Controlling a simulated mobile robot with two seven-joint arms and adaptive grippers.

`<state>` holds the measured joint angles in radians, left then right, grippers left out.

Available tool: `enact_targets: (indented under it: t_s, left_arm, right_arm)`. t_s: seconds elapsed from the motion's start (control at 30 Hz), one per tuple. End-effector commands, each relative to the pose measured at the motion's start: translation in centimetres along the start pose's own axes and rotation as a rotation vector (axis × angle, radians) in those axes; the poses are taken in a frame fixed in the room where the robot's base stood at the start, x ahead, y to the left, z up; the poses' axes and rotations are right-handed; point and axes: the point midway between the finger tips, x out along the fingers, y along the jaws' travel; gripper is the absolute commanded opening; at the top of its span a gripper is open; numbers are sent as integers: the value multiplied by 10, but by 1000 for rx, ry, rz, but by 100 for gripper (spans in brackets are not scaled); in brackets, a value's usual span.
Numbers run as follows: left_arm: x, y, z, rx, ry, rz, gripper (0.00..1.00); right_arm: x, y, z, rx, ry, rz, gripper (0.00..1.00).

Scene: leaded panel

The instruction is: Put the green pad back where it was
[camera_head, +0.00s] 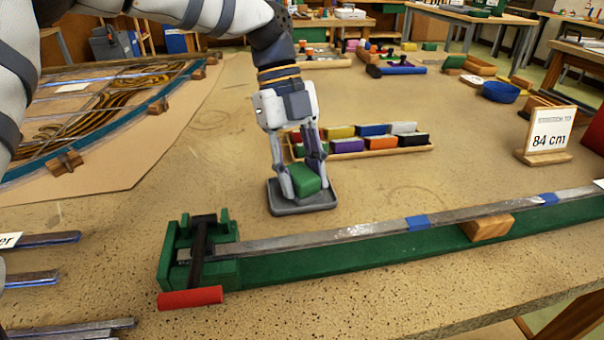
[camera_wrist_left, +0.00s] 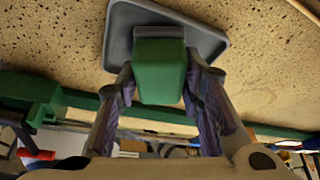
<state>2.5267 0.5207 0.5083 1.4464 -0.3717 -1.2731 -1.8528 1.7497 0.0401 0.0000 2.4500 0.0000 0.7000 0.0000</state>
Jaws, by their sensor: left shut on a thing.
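The green pad (camera_head: 304,179) is between the fingers of my left gripper (camera_head: 306,182), which points down and is shut on it. The pad is at the grey shallow tray (camera_head: 290,209); I cannot tell whether it touches the tray floor. In the left wrist view the green pad (camera_wrist_left: 160,72) sits between both fingers of the left gripper (camera_wrist_left: 160,85), with a grey layer at its far end, in front of the grey tray (camera_wrist_left: 120,35). My right gripper is not in view.
Behind the tray, a wooden rack (camera_head: 375,156) holds several coloured blocks; my gripper hides part of its left end. A green bench jig (camera_head: 330,258) with a metal strip and red handle (camera_head: 190,298) runs in front. A leaded panel (camera_head: 90,110) lies left. An "84 cm" sign (camera_head: 549,137) stands right.

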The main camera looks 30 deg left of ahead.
Motion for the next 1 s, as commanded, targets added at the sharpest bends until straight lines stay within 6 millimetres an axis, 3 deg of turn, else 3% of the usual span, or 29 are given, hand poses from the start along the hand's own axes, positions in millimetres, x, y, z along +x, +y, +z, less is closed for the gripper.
enact_targets:
  t_s: [0.33,0.37,0.43,0.47,0.77,0.87,1.0]
  left_arm:
    - [4,0,1,1,-1,-4,8]
    - [4,0,2,1,-1,-4,36]
    - [4,0,2,1,-2,-5,52]
    - [4,0,2,1,-2,-5,54]
    - [3,0,1,1,-2,-5,54]
    - [-6,-1,1,0,-2,-6,54]
    - [-34,-2,2,-1,-1,-6,54]
  right_arm:
    - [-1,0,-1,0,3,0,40]
    - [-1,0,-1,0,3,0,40]
    - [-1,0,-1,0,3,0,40]
    - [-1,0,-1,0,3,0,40]
    - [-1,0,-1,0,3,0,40]
    - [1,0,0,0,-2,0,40]
    - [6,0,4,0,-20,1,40]
